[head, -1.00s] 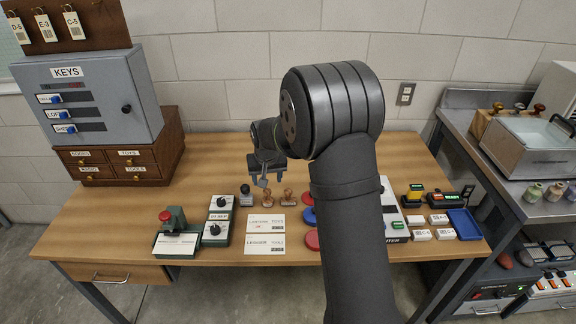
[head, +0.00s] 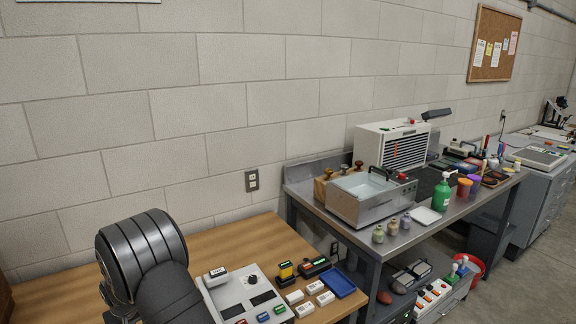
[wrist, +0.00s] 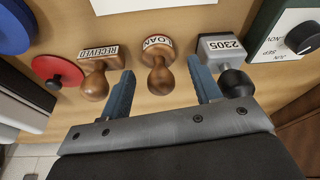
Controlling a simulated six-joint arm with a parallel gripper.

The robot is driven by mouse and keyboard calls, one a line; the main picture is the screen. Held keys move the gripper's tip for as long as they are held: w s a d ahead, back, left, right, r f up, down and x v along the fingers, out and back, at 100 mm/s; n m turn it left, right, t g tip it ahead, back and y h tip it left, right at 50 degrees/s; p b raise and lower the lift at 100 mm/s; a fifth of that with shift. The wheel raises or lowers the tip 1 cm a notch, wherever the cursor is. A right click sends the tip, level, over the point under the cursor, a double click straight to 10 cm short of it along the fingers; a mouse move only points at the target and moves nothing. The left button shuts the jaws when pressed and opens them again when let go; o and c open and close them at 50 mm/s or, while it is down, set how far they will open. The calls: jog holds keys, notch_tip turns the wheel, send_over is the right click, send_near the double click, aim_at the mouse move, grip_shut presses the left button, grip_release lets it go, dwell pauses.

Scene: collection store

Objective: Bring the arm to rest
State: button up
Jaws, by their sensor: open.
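My gripper (wrist: 161,66) is open in the wrist view, its two blue-grey fingers spread wide with nothing held. The wooden LOAN stamp (wrist: 158,75) shows in the gap between the fingers; I cannot tell how far it is from them. The wooden RECEIVED stamp (wrist: 96,82) is left of the left finger. A grey stamp marked 2305 (wrist: 222,46), with a black knob, is by the right finger. In the head view only my dark arm shows at the lower left; the gripper is outside that picture.
The wooden desk (head: 225,240) holds a grey console (head: 245,296), small white boxes (head: 306,307) and a blue tray (head: 338,284). A steel bench (head: 340,215) with a clear-lidded box (head: 372,197) stands to the right. A red disc (wrist: 58,70) lies left of the stamps.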

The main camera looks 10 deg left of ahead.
jog(key=shift+r, duration=0.35)
